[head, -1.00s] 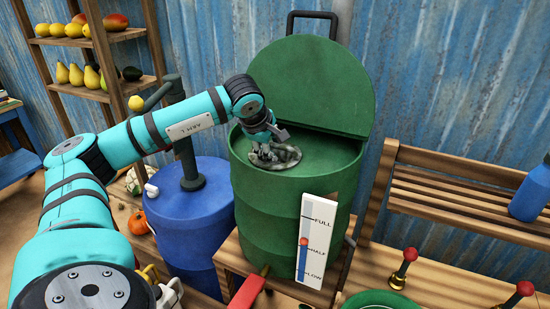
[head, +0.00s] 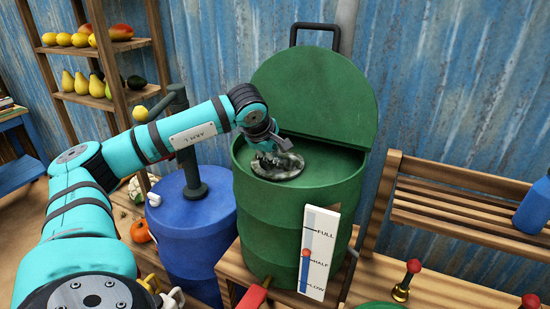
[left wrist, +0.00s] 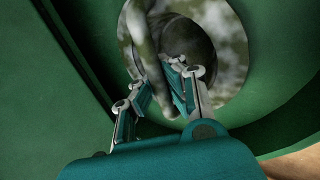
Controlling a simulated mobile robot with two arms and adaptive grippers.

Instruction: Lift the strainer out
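The strainer (head: 290,168) is a mottled grey, round piece sitting in the top of the green drum (head: 292,220). In the left wrist view the strainer (left wrist: 233,50) shows as a pale round rim with a dark hollow and a grey bar-like handle (left wrist: 150,62) across it. My left gripper (head: 272,150) is down at the strainer. In the left wrist view its fingers (left wrist: 160,95) lie on either side of the handle. I cannot tell whether they press on it. My right gripper is not in view.
The drum's half lid (head: 315,85) stands raised behind the opening. A white level gauge (head: 318,250) is on the drum's front. A blue drum (head: 190,225) stands to the left. A slatted wooden bench (head: 470,210) with a blue bottle (head: 535,208) is at right.

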